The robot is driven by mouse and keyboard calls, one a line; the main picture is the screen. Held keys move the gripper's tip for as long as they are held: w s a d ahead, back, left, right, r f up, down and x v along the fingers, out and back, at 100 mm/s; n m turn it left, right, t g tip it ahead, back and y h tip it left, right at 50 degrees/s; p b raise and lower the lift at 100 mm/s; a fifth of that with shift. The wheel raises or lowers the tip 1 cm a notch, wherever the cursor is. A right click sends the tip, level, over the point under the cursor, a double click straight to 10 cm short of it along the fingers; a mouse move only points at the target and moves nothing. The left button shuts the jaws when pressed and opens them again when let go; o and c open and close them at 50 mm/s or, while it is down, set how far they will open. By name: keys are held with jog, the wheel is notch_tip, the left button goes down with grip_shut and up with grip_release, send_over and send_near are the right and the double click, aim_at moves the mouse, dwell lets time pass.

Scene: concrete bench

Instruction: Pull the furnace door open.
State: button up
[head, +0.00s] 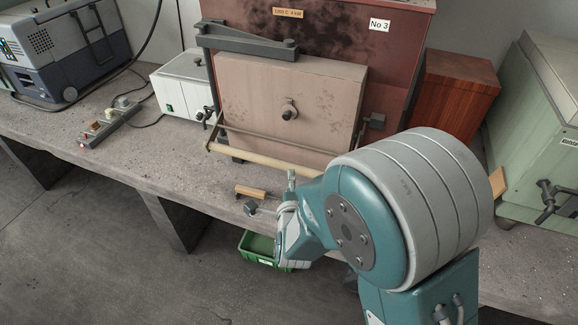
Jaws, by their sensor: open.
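The furnace (345,30) is a red-brown cabinet at the back of the concrete bench, marked "No 3". Its door (250,90) is a thick beige slab covering the front, with a round knob-like fitting (289,111) in the middle. I see no clear gap at its edges. A pale wooden bar handle (250,158) runs across below the door on metal side arms. My gripper (291,180) is open just below the right part of this handle. My arm hides the handle's right end, and I cannot tell whether a finger touches the bar.
A white box (182,88) stands left of the furnace, with a power strip (108,122) and a blue-grey machine (65,45) farther left. A wooden-handled tool (251,192) lies near the bench edge. A green tray (257,247) is below. A green cabinet (535,120) stands right.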

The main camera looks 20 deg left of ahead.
aim_at(289, 168)
jog(key=x, duration=0.7)
jog(key=shift+w+a+f, duration=0.1)
jog(key=shift+w+a, duration=0.05)
grip_shut()
